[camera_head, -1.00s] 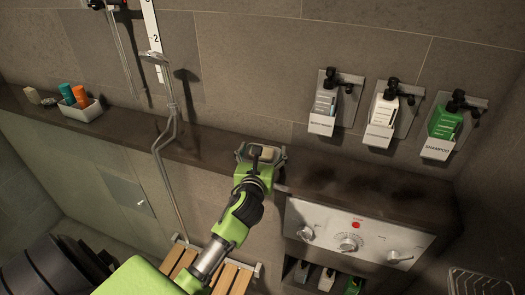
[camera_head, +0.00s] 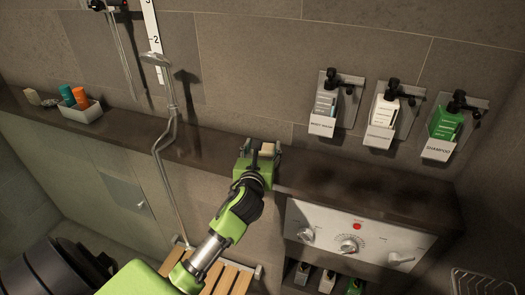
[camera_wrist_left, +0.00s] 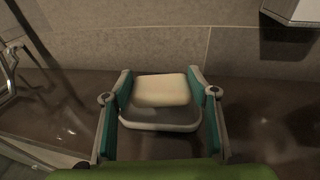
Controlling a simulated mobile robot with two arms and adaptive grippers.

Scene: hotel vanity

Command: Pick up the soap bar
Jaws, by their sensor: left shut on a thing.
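The soap bar (camera_head: 267,149) is a cream block on the dark ledge, at the middle of the head view. In the left wrist view the soap bar (camera_wrist_left: 161,89) lies between the two fingers, with a pale dish-like rim (camera_wrist_left: 160,124) showing on its near side. My left gripper (camera_head: 262,148) is shut on the soap bar, one finger on each side. In the left wrist view the gripper (camera_wrist_left: 160,76) has its green-padded fingers at the bar's left and right. I cannot tell whether the bar is clear of the dish. My right gripper is out of view.
The wall stands close behind the ledge (camera_head: 350,188). Three dispensers hang to the right, one of them green (camera_head: 445,123). A shower hose and pole (camera_head: 170,110) stand left. A white tray (camera_head: 84,113) with bottles sits far left. A control panel (camera_head: 350,240) is lower right.

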